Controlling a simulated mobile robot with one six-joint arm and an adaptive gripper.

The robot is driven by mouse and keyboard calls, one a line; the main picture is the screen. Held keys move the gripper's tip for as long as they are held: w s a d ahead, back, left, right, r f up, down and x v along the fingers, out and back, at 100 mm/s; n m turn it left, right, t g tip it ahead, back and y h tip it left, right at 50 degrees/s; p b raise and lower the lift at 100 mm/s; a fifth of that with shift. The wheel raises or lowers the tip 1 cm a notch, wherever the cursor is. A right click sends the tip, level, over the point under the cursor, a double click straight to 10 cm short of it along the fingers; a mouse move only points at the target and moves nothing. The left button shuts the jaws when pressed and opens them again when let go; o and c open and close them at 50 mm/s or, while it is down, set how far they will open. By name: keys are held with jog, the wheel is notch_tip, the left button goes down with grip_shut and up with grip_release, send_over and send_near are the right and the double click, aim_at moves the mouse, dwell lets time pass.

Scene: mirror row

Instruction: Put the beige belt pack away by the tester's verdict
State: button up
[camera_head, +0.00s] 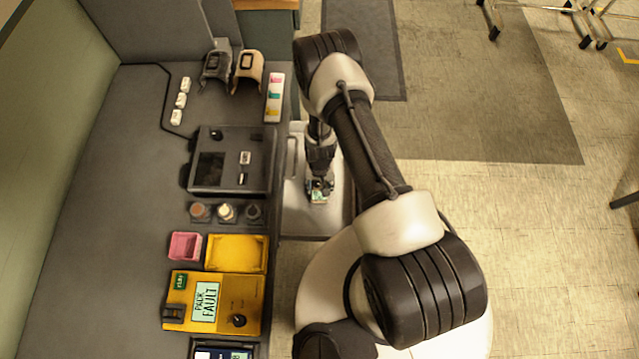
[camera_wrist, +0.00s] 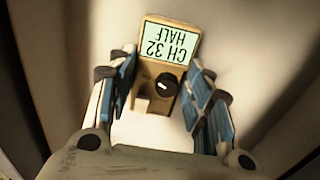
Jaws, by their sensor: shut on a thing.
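The beige belt pack (camera_wrist: 165,60) is between my gripper's blue-padded fingers (camera_wrist: 165,100) in the wrist view. Its screen reads "CH 32 HALF", upside down in that view, with a black knob below. In the head view my gripper (camera_head: 319,190) points down beside the bench's right edge, shut on the pack, which is mostly hidden and too small to read there. The yellow tester (camera_head: 240,290) lies on the bench, and its screen (camera_head: 206,301) reads "PACK FAULT". A dark part (camera_head: 173,312) is at its left side.
A pink bin (camera_head: 185,246) and a yellow tray (camera_head: 236,254) sit above the tester. Farther up are several small round pots (camera_head: 226,212), a dark case (camera_head: 230,185), two cuff-like holders (camera_head: 247,68) and a colour-marked strip (camera_head: 274,98). A device (camera_head: 222,347) is partly cut off below.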

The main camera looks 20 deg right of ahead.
jog(key=shift+f+b, duration=0.4)
jog(key=shift+f, duration=0.05)
jog(key=o, duration=1.2)
jog(key=shift+o, duration=0.2)
jog(key=shift+r, duration=0.1)
